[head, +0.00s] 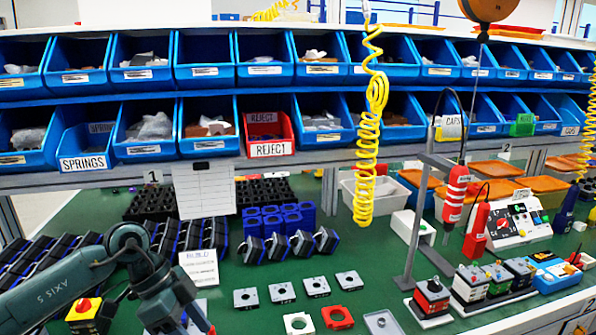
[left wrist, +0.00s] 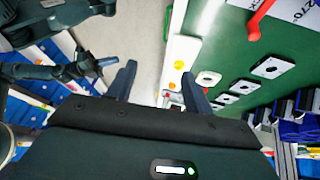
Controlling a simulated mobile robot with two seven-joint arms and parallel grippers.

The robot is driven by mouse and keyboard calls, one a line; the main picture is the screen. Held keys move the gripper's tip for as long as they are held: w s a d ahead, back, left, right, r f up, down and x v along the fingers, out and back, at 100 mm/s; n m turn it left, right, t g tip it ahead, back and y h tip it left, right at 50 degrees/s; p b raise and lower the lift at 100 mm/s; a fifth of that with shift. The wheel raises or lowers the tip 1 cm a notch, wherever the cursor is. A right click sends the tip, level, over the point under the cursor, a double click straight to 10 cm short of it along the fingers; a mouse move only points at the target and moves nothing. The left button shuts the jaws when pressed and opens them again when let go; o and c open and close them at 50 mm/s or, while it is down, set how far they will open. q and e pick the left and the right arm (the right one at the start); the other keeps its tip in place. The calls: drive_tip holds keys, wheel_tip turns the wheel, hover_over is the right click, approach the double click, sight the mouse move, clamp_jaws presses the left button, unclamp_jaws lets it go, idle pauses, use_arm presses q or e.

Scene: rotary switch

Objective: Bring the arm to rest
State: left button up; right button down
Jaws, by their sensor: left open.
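My left arm (head: 128,246) comes in from the left in the head view and bends down over the front left of the green table. A yellow switch with a red knob (head: 83,306) is at the bottom left of the head view, beside my arm. A white strip with yellow and red round parts (left wrist: 176,80) lies beyond the fingers in the wrist view.
Blue bins (head: 145,128) fill two shelves at the back. Small square plates (head: 283,292) lie on the green table (head: 250,325). Boxed switches (head: 432,299) stand at front right by a grey stand (head: 412,235). A yellow coiled hose (head: 366,170) hangs mid-view.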

use_arm(q)
drive_tip(key=s+d+r+m+t+h+p, duration=0.1)
drive_tip(key=s+d+r+t+h, duration=0.15)
drive_tip(key=d+h, duration=0.5)
drive_tip(key=s+d+r+m+t+h, duration=0.15)
drive_tip(key=s+d+h, duration=0.25)
drive_tip(key=d+h, duration=0.4)
drive_tip(key=a+f+n+t+y+p, duration=0.1)
drive_tip(key=a+f+n+t+y, duration=0.8)
drive_tip(key=n+t+y, duration=0.5)
drive_tip(key=s+a+f+n+g+y, duration=0.1)
drive_tip(key=s+f+g, duration=0.2)
drive_tip(key=s+f, duration=0.2)
drive_tip(key=s+a+f+n+g+y, duration=0.1)
drive_tip(key=s+a+f+g+y, duration=0.1)
drive_tip(key=s+f, duration=0.3)
wheel_tip(320, 180, down, 3)
drive_tip(key=shift+s+a+r+g+p, duration=0.1)
drive_tip(key=shift+s+a+g+p, duration=0.15)
drive_tip(key=shift+g+p, duration=0.3)
